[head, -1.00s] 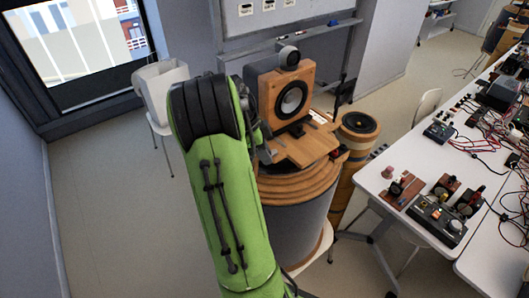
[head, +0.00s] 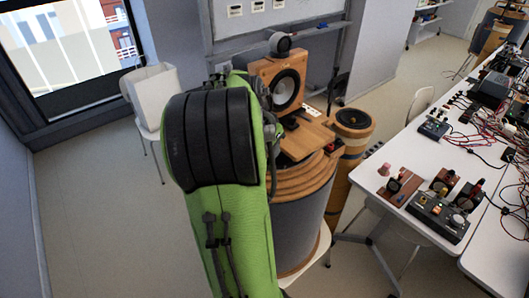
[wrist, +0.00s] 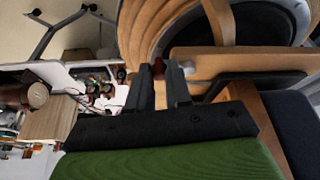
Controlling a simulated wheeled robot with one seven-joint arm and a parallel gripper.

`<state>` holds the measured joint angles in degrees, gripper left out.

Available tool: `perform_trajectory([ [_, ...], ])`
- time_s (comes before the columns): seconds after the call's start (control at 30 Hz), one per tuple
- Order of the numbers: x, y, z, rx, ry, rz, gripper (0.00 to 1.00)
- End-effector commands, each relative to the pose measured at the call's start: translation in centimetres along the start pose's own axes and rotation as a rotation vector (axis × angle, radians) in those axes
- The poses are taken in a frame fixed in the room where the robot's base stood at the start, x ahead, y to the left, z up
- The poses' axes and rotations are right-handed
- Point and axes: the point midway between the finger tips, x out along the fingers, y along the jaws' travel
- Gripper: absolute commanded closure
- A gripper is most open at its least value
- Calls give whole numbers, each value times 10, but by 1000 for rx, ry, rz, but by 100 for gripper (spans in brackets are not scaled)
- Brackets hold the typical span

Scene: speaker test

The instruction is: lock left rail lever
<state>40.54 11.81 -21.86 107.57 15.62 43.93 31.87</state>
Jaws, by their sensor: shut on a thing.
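In the head view, the wooden speaker (head: 287,88) stands upright on a wooden plate (head: 306,139) on top of a round grey drum with wooden rings. A small red part (head: 329,148) shows at the plate's right edge. My green arm covers the left side of the plate, so the left lever and my fingertips are hidden there. In the wrist view, my gripper (wrist: 158,82) has its two dark fingers close around a small red lever (wrist: 158,68), beside the wooden rings. Most of the lever is hidden between the fingers, and its angle cannot be told.
A second wooden drum (head: 352,122) stands close to the right. A white table (head: 400,215) with electronic boxes and cables runs along the right. The floor at left is clear.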

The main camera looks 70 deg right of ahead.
Motion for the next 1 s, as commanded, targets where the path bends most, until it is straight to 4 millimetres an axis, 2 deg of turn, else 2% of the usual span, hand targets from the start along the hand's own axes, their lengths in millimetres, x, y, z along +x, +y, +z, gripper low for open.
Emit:
perform_trajectory([
  [0.5, 6, 10, -14, -335, 1, -139, 100],
  [1.0, 7, 10, -17, -416, -1, -171, 100],
])
